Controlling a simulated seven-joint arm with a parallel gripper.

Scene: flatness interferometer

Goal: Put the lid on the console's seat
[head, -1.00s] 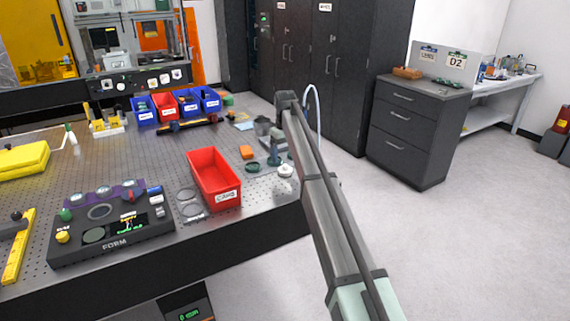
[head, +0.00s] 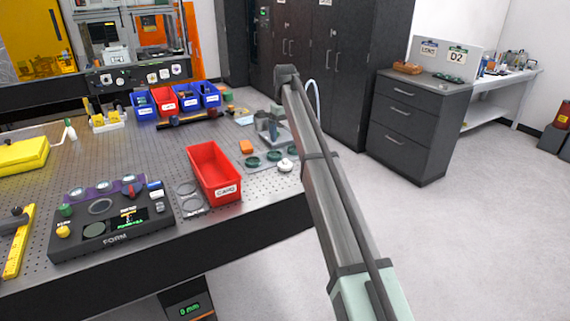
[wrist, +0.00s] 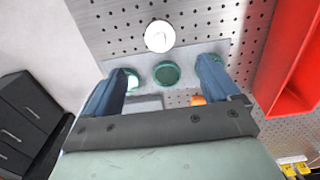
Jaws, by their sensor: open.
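The dark console (head: 112,222) marked FORM is at the front left of the bench in the head view. It has a pale ring (head: 100,207) and a round greenish disc (head: 93,235) on top; I cannot tell which is the seat. A white round piece with a knob (head: 285,165) is near the right bench edge, also in the wrist view (wrist: 159,37); it may be the lid. Dark green round pieces (head: 252,161) lie beside it. My gripper (wrist: 166,67) is open and empty, above the green pieces; one green piece (wrist: 167,74) appears between its fingers.
A red bin (head: 214,172) stands between the console and the green pieces. Blue and red bins (head: 162,100) stand at the back. Two thin rings (head: 190,196) lie right of the console. A drawer cabinet (head: 415,125) stands off the bench.

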